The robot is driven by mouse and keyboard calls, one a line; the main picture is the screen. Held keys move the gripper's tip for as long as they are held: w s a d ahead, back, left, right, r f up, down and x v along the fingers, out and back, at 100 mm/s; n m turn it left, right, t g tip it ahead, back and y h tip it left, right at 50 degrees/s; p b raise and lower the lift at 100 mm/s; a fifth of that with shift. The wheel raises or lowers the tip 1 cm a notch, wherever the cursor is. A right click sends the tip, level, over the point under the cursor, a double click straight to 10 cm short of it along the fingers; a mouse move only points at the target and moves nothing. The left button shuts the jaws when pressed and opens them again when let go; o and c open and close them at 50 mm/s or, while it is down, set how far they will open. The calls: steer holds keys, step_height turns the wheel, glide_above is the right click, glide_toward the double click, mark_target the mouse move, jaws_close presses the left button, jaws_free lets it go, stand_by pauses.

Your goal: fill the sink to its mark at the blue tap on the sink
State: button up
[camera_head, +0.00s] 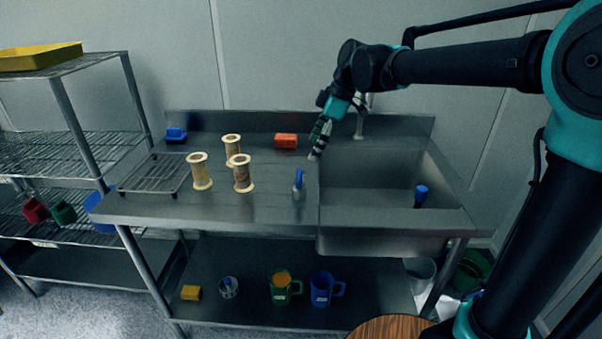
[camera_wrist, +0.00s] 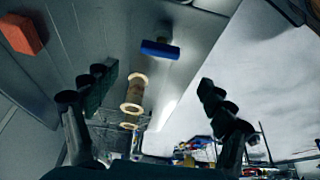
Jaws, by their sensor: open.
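The steel sink (camera_head: 448,190) is set in the right end of the bench. I make out no water and no mark in it. A grey metal spout (camera_head: 361,122) stands at the sink's back edge, partly behind my arm. I cannot make out a blue tap handle on it. A dark piece with a blue top (camera_head: 421,192) stands at the sink's right side; I cannot tell what it is. My gripper (camera_head: 319,145) is open and empty, above the bench near the sink's left back corner, left of the spout. Its spread fingers also show in the wrist view (camera_wrist: 158,100).
An orange block (camera_head: 286,141), several pale spools (camera_head: 243,174), a blue block (camera_head: 176,135), a wire rack (camera_head: 152,174) and a small blue-handled piece (camera_head: 298,184) are on the bench. Jugs (camera_head: 322,289) stand on the lower shelf.

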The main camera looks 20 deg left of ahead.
mark_target(300, 175)
steer(key=x, duration=0.9)
steer(key=shift+a+f, duration=0.2)
steer(key=shift+f, duration=0.15)
steer(key=c, duration=1.2)
steer(key=shift+o, duration=0.2)
